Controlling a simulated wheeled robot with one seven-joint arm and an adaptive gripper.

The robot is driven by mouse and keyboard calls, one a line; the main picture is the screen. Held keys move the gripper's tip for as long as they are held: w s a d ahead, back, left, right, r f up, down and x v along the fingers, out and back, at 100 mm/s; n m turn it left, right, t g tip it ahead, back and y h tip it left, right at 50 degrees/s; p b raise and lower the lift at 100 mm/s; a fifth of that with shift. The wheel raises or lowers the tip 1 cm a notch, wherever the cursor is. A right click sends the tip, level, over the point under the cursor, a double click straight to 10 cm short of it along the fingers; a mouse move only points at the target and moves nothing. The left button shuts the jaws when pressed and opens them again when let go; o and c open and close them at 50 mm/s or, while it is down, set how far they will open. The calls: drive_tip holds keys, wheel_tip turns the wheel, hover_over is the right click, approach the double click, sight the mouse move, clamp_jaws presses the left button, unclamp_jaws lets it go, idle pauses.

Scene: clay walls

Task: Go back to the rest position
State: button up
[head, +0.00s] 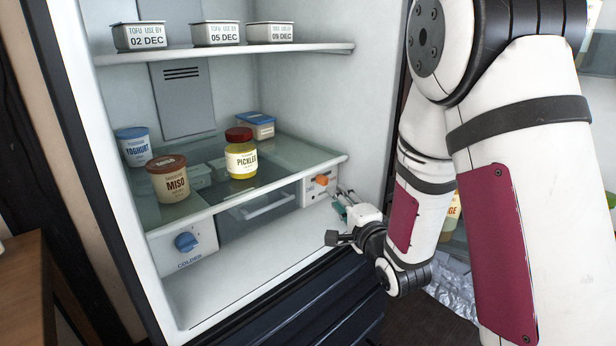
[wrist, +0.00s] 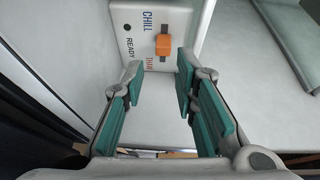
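My gripper (wrist: 161,78) is open and empty in the wrist view, its teal-padded fingers apart. In the head view my gripper (head: 343,205) is at the fridge's right front edge, just in front of the white control panel (head: 309,191) under the glass shelf. The panel's orange slider (wrist: 163,44) is ahead of the fingertips and looks apart from them. It sits in a dark slot beside the CHILL and red lettering. It also shows in the head view (head: 321,180).
The glass shelf (head: 226,208) holds a yoghurt tub (head: 134,147), a miso tub (head: 168,180), a pickles jar (head: 241,160) and a blue-lidded box (head: 257,125). Three tofu boxes (head: 218,34) stand above. A blue knob (head: 186,242) is at lower left. The open door side is right, behind my arm.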

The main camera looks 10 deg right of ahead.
drive_tip(key=shift+d+r+n+g+h, duration=0.25)
drive_tip(key=shift+r+n+g+h, duration=0.05)
drive_tip(key=shift+r+n+g, duration=0.1)
drive_tip(key=s+r+n+g+h, duration=0.15)
drive_tip(key=s+n+g, duration=0.6)
drive_tip(key=s, duration=1.45)
drive_tip(key=s+r+n+g+h, duration=0.1)
drive_tip(key=s+r+n+g, duration=0.45)
drive_tip(key=s, duration=1.65)
wheel_tip(320, 180, up, 25)
drive_tip(key=d+n+p, duration=0.1)
drive_tip(key=p, duration=2.4)
drive_tip(key=shift+d+n+t, duration=0.2)
drive_tip(key=shift+n+t, duration=0.1)
drive_tip(key=shift+n, duration=0.1)
